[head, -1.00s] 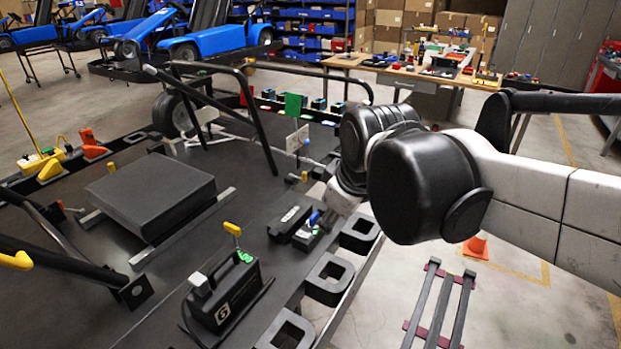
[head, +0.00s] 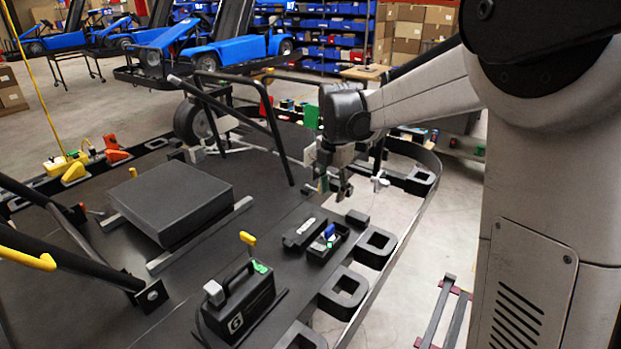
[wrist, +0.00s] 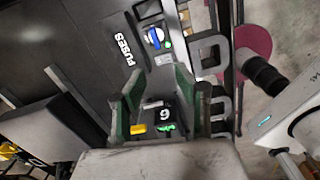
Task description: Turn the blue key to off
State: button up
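The blue key (head: 328,231) stands in a small black switch box on the dark kart floor, beside the cut-out edge strip. It also shows in the wrist view (wrist: 154,37), with a small green mark beside it. My gripper (head: 336,188) is above and behind the key in the head view, apart from it. In the wrist view my gripper (wrist: 155,98) has its two green-sided fingers spread with a clear gap and nothing held. The key lies beyond the fingertips there. Whether the key's angle means on or off is not clear.
A black fuse box (head: 300,233) sits left of the key. A black case marked 6 (head: 240,308) with a yellow key (head: 247,238) stands nearer the camera. A large black block (head: 170,200) lies left. Black roll bars (head: 250,118) rise behind.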

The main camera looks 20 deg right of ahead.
aim_at(330, 228)
jog(key=f, duration=0.5)
jog(key=w+f+n, duration=0.1)
jog(key=f, duration=0.4)
jog(key=w+f+n, duration=0.1)
jog(key=f, duration=0.4)
jog(key=shift+d+f+g, duration=0.25)
jog(key=shift+f+g, duration=0.05)
jog(key=shift+f, duration=0.05)
grip_shut()
